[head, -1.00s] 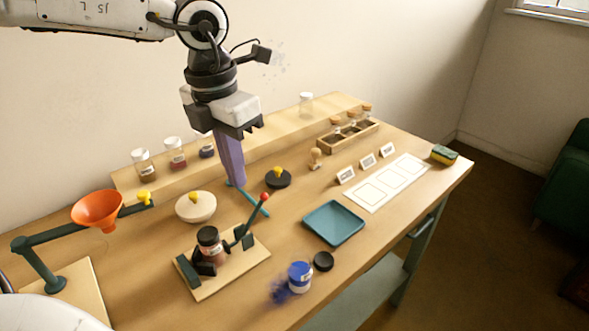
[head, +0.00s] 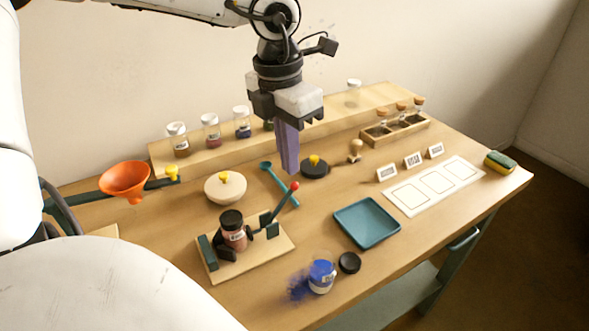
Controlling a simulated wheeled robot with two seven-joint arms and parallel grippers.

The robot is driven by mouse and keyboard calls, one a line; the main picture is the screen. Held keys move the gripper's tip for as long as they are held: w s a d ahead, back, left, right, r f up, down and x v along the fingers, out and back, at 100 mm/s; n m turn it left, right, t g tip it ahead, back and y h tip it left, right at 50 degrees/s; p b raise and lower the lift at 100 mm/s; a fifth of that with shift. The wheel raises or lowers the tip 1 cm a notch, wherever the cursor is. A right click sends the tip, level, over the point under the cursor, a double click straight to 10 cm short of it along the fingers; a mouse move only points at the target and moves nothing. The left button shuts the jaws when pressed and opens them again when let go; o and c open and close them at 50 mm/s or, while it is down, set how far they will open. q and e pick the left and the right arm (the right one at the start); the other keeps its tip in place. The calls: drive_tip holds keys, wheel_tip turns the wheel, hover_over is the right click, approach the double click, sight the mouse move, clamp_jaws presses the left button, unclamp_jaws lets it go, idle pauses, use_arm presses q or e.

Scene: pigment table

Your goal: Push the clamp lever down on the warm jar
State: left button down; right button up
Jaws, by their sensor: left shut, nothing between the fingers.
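The warm jar (head: 233,233), reddish-brown with a black lid and a pale label, stands in the clamp on a wooden board (head: 268,256). The clamp lever (head: 281,206) is a dark rod with a red ball at its tip. It slants up and to the right of the jar. My left gripper (head: 290,172) hangs pointing down above the table, just behind the red ball in the picture. Its purple fingers are shut and empty, and look apart from the lever. My right gripper is not in view.
A blue jar (head: 321,276) with spilled blue powder and a black lid (head: 349,263) lie in front. A teal tray (head: 367,222) is at right. An orange funnel (head: 124,181) is left.

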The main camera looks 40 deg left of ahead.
sight(291, 190)
use_arm(q)
drive_tip(key=shift+w+f+b, duration=0.15)
drive_tip(key=shift+f+b, duration=0.5)
drive_tip(key=shift+f, duration=1.15)
wheel_tip(291, 190, down, 5)
drive_tip(key=b, duration=0.5)
drive_tip(key=shift+r, duration=0.5)
drive_tip(key=s, duration=0.1)
drive_tip(key=s+r, duration=0.1)
drive_tip(key=s, duration=0.1)
drive_tip(key=shift+a, duration=0.15)
